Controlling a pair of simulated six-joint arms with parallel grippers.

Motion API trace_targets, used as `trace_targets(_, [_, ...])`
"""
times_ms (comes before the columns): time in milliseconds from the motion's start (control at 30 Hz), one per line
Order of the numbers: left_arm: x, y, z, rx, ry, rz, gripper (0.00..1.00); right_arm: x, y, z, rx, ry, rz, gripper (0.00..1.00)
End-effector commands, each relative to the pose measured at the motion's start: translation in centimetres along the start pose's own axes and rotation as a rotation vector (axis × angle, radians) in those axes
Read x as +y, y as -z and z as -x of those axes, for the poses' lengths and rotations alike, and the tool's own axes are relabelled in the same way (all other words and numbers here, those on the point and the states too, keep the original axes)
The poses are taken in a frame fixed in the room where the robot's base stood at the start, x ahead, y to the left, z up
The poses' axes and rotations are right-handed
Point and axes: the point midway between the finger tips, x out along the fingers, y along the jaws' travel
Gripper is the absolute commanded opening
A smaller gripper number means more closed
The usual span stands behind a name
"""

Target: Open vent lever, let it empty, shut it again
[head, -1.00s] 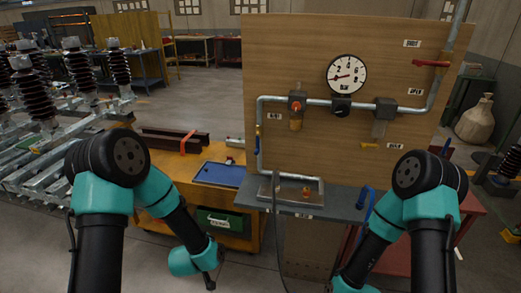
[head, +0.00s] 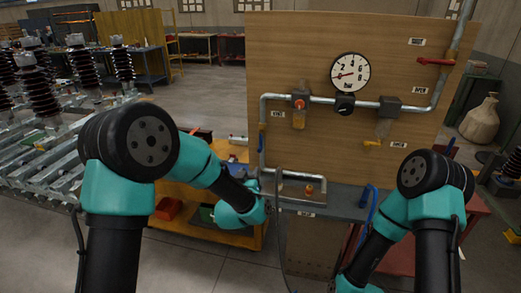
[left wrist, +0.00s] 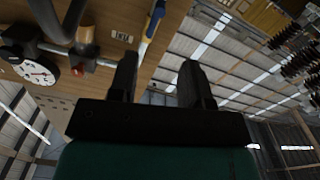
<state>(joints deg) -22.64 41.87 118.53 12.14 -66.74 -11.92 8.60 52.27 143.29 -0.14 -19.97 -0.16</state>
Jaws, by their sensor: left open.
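A blue lever (head: 262,141) hangs on the left vertical pipe of the wooden panel (head: 350,30). It also shows in the left wrist view (left wrist: 154,20), beyond the fingers. I cannot read which is the vent. The round gauge (head: 350,73) has its needle at the low left of the dial. My left gripper (left wrist: 158,75) is open and empty, below and apart from the blue lever. My right gripper is out of view.
A grey shelf (head: 340,208) juts out below the panel, with a pipe loop and small orange knob (head: 309,189) over it. A dark hose hangs near my left wrist. An orange cart stands behind my left arm.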

Motion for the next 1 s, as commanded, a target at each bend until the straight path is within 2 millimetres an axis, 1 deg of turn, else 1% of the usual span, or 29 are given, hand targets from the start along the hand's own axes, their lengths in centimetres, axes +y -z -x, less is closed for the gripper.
trace_targets(167, [0.0, 0.0, -2.1, 0.001, 0.001, 0.0, 0.44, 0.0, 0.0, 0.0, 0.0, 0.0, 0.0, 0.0])
trace_targets(600, [0.0, -0.1, -9.1, 0.0, 0.0, 0.0, 0.44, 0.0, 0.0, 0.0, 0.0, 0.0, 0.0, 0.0])
trace_targets(1000, [0.0, -0.1, -14.7, -0.001, 0.0, -0.001, 0.44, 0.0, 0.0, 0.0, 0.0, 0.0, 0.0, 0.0])
